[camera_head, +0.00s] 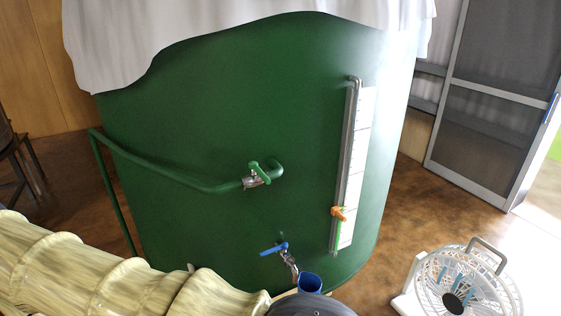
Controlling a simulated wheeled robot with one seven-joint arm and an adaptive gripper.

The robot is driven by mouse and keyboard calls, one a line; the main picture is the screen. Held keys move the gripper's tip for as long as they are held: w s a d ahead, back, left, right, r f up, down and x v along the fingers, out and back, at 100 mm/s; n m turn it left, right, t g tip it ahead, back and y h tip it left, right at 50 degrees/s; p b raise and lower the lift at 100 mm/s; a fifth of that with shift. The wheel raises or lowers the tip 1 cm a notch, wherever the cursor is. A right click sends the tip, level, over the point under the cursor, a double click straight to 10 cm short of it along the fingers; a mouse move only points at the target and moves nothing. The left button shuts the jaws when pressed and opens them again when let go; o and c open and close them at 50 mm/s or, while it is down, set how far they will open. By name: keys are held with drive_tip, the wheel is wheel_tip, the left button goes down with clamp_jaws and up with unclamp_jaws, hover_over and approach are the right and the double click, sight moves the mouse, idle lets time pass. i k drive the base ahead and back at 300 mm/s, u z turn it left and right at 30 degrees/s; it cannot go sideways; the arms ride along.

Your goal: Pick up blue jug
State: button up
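A blue jug (310,283) shows at the bottom centre, below the blue-handled tap (275,248) of a large green tank (220,110). Only its upper part is visible. A rounded dark grey part (312,306), which looks like the end of my arm, covers the jug's lower part. The pale ribbed sleeve that seems to be my arm comes in from the lower left and ends close to the jug. My gripper's fingers do not show, and whether they touch the jug is hidden.
A green pipe with a valve (257,175) runs left from the tank. A level gauge (350,170) with an orange valve is on its right. A white fan (460,283) stands on the floor at the lower right. Open floor lies between tank and door.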

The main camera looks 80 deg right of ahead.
sight(307, 282)
drive_tip(key=u, duration=0.05)
drive_tip(key=i, duration=1.85)
drive_tip(key=z, duration=3.05)
